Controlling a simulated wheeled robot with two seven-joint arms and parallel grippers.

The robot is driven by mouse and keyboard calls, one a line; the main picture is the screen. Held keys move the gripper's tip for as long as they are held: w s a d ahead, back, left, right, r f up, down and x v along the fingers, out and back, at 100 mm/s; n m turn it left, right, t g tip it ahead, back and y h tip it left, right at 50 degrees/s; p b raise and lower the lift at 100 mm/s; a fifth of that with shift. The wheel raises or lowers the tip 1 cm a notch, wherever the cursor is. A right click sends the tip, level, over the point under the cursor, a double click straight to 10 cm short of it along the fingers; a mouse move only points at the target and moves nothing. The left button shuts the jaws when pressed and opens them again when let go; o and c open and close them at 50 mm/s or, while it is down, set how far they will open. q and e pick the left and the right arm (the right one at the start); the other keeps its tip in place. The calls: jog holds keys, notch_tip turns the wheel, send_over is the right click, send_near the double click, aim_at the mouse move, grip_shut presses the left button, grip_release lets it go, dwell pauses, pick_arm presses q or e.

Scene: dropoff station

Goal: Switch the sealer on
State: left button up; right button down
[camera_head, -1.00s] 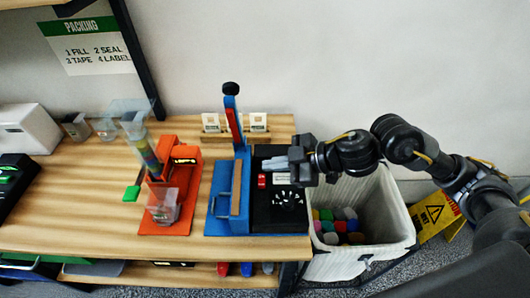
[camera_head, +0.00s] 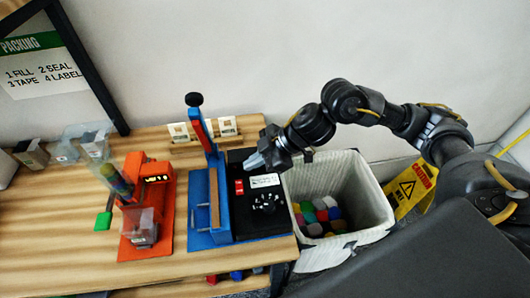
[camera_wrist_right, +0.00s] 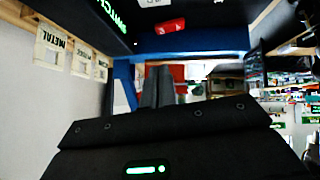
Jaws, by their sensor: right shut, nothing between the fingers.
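The sealer is a blue frame with an upright lever (camera_head: 205,135) and a black control box (camera_head: 258,224) on its right side. A small red switch (camera_head: 239,187) sits on the box's left part, beside a white label (camera_head: 264,181) and a dial (camera_head: 268,203). The red switch with a white mark also shows in the right wrist view (camera_wrist_right: 171,25). My right gripper (camera_head: 256,160) is shut and empty near the box's back edge, just behind and right of the switch, apart from it. Its fingers (camera_wrist_right: 158,85) show in the wrist view. The switch's position is too small to tell. My left gripper is out of view.
An orange device (camera_head: 160,205) with a clear container stands left of the sealer. Small cards (camera_head: 203,129) stand behind the lever. A white bin (camera_head: 365,195) with coloured blocks stands to the right, near a yellow caution sign (camera_head: 408,188).

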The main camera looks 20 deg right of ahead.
aim_at(236, 180)
jog(key=f, duration=0.1)
jog(key=a+f, duration=0.1)
jog(key=f, duration=0.1)
jog(key=w+f, duration=0.1)
jog(key=shift+w+a+f, duration=0.1)
jog(key=shift+a+f, duration=0.3)
jog(key=shift+w+f, duration=0.1)
jog(key=shift+f, duration=0.5)
jog(key=shift+p, duration=0.3)
